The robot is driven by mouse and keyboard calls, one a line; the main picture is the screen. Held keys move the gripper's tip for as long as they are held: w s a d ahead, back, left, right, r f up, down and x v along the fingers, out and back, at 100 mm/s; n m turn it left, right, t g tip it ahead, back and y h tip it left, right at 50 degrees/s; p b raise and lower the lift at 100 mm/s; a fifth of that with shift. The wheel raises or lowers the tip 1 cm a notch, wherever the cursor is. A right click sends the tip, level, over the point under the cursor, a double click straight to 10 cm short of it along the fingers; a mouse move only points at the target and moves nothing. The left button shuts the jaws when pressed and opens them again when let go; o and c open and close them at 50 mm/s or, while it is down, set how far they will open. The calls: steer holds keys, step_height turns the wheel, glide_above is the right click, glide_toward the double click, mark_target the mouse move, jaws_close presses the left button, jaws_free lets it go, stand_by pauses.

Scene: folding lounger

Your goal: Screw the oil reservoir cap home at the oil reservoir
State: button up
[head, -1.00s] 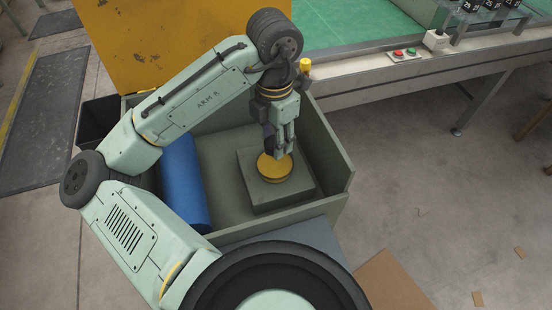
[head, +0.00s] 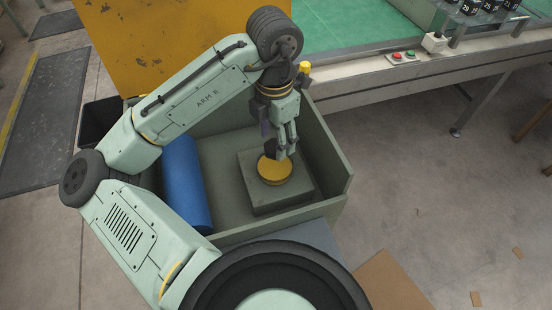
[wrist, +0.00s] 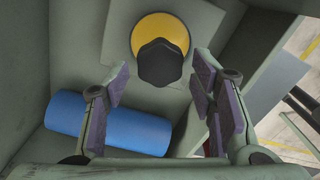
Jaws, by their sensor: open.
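The oil reservoir cap is a yellow disc (head: 274,171) with a dark faceted knob on top. It sits on a square grey-green block, the oil reservoir (head: 252,187), inside an open bin. In the wrist view the cap (wrist: 180,30) shows at the top centre, its dark knob (wrist: 160,62) towards the camera. My gripper (head: 283,150) points down above the cap, and its fingers hide part of the knob. In the wrist view my gripper (wrist: 160,84) is open and empty, with the knob just beyond the gap. Contact cannot be told.
A blue cylinder (head: 186,185) lies in the bin left of the block, also in the wrist view (wrist: 110,125). The bin's right wall (head: 325,145) stands close to my gripper. A yellow panel (head: 160,40) rises behind. A bench with buttons (head: 400,56) is at back right.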

mark_target(275, 146)
step_height(275, 146, up, 3)
steer(key=shift+r+p, duration=0.15)
steer(key=shift+p, duration=0.95)
steer(key=shift+r, duration=1.1)
steer(key=shift+s, duration=0.1)
